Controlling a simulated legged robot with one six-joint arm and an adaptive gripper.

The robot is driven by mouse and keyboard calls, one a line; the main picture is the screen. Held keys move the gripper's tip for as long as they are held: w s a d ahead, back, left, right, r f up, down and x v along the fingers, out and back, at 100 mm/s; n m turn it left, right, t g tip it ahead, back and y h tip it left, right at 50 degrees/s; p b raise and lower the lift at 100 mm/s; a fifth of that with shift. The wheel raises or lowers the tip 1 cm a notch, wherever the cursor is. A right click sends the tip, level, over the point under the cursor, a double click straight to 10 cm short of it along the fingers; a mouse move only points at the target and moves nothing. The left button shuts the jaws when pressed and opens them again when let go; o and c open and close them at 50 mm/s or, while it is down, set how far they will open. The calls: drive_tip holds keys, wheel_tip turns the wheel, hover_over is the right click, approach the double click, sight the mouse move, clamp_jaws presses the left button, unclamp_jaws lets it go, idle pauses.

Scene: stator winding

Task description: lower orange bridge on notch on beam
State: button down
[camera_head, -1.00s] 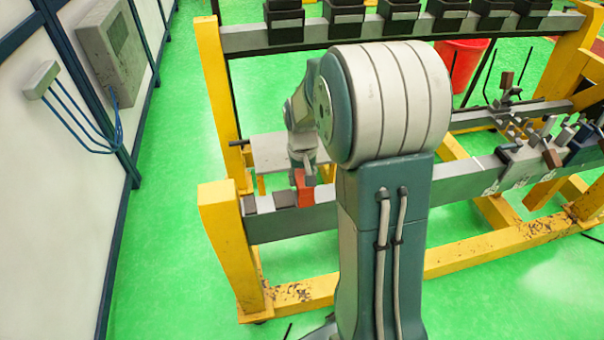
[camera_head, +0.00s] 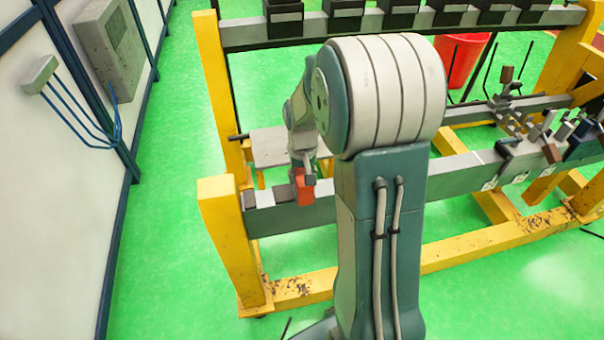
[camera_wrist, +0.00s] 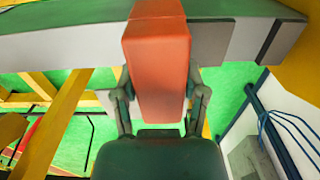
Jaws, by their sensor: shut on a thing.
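The orange bridge (camera_wrist: 157,60) is a block-like piece between the two fingers of my gripper (camera_wrist: 160,95) in the wrist view. My gripper is shut on it. In the head view the orange bridge (camera_head: 304,188) is at the front face and top edge of the grey beam (camera_head: 420,182), near its left end. In the wrist view its far end overlaps the beam (camera_wrist: 70,47), beside a dark patch (camera_wrist: 208,42). Whether it touches the beam or sits in a notch cannot be told. In the head view my arm partly hides the beam and the fingers.
A yellow frame post (camera_head: 232,240) stands at the beam's left end. A grey plate (camera_head: 270,147) lies behind the beam. Clamps (camera_head: 545,150) sit on the beam at right. A row of black boxes (camera_head: 400,16) lines the rear beam. A red bucket (camera_head: 462,58) stands behind.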

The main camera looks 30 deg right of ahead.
drive_tip(key=shift+f, duration=1.25)
drive_tip(key=shift+f, duration=0.45)
drive_tip(key=shift+s+a+f, duration=0.15)
drive_tip(key=shift+s+f, duration=0.15)
drive_tip(key=shift+f, duration=0.3)
drive_tip(key=c, duration=0.9)
unclamp_jaws()
drive_tip(key=shift+w+f, duration=0.1)
drive_tip(key=shift+f, duration=0.35)
drive_tip(key=o, duration=0.9)
